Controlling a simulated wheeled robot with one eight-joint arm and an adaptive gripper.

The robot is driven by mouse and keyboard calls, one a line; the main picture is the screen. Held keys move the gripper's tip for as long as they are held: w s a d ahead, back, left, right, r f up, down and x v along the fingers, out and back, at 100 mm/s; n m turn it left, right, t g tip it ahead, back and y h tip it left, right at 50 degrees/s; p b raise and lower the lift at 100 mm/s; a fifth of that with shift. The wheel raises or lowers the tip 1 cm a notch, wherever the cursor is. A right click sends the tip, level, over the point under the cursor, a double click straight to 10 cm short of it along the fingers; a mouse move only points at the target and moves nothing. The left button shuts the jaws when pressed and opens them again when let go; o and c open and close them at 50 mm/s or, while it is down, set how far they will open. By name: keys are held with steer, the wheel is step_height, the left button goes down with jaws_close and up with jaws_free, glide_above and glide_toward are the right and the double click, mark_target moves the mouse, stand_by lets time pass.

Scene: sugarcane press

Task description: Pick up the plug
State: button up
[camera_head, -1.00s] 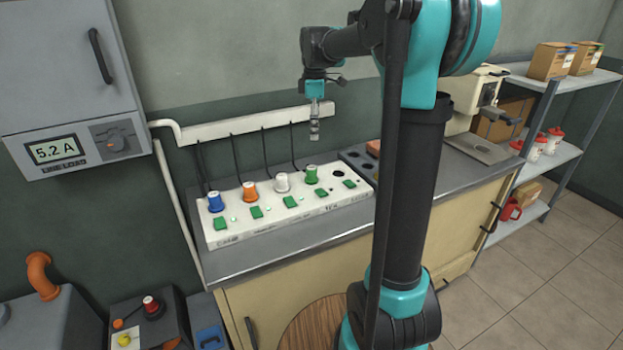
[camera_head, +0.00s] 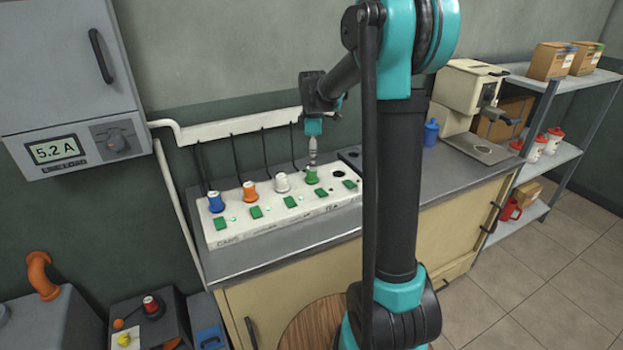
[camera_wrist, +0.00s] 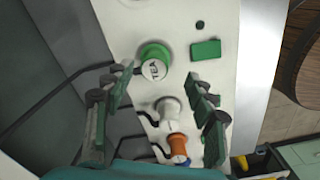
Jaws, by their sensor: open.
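A white power strip (camera_head: 205,232) on the counter holds a blue plug (camera_head: 215,202), an orange plug (camera_head: 250,190), a white plug (camera_head: 283,182) and a green plug (camera_head: 312,176). My gripper (camera_head: 312,158) points down just above the green plug. In the wrist view the green plug (camera_wrist: 154,56), with a TEA label on top, lies ahead of the spread fingers, nearer the left one. The white plug (camera_wrist: 168,110) and orange plug (camera_wrist: 178,146) show lower down.
Green switches (camera_head: 291,201) line the strip's front, and an empty socket (camera_head: 338,174) is to the right of the green plug. Black cords run up to a white wall duct (camera_head: 240,128). A blue bottle (camera_head: 431,132) and a cream machine (camera_head: 465,95) stand farther right.

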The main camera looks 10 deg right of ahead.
mark_target(311, 178)
steer(key=f, duration=0.3)
steer(key=shift+w+a+f, duration=0.2)
steer(key=shift+w+f, duration=0.1)
steer(key=shift+w, duration=0.1)
steer(key=shift+f, duration=0.7)
steer(key=c, duration=1.3)
steer(key=shift+r, duration=0.15)
